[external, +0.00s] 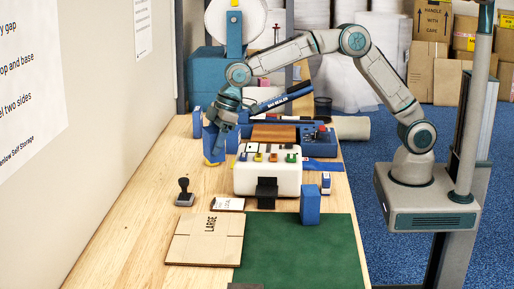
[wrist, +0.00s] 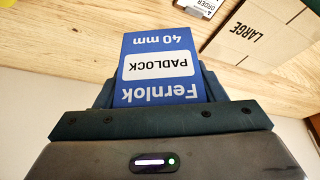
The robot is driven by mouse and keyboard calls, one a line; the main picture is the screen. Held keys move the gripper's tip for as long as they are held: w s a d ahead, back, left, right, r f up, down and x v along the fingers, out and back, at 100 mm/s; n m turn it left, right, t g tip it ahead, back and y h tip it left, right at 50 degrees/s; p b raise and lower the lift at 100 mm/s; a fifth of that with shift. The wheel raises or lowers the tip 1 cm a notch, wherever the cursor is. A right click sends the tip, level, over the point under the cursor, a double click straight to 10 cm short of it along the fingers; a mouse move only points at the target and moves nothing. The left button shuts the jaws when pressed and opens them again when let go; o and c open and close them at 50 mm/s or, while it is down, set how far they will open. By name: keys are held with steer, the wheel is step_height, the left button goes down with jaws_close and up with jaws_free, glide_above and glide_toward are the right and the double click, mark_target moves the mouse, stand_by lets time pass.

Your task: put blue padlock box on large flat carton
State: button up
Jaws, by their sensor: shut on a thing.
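The blue padlock box (wrist: 160,52) has a white "PADLOCK" label and "Fernlok" and "40 mm" lettering, and fills the space between my fingers in the wrist view. My gripper (external: 218,128) is shut on this box, which also shows in the external view (external: 212,146) at the left back of the bench. I cannot tell whether its base touches the wood. The large flat carton (external: 205,246) is brown, marked "LARGE", and lies flat at the front left. It also shows at the wrist view's upper right (wrist: 275,40), apart from the box.
A black-handled stamp (external: 184,194) and a small white card (external: 230,204) stand between the box and the carton. A white dispenser (external: 267,177) is right of the box. A wall borders the left.

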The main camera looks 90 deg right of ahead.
steer(key=s+a+n+y, duration=0.1)
steer(key=s+a+n, duration=0.3)
steer(key=a, duration=0.7)
steer(key=p, duration=0.3)
glide_toward(214, 234)
steer(key=w, duration=0.2)
steer(key=shift+s+a+r+m+g, duration=0.2)
steer(key=shift+a+r+m+g, duration=0.15)
steer(key=shift+a, duration=0.15)
steer(key=shift+f+p, duration=0.3)
steer(key=shift+f, duration=0.05)
steer(key=shift+f+p, duration=0.3)
steer(key=shift+f, duration=1.55)
steer(key=o, duration=1.1)
steer(key=shift+c, duration=0.2)
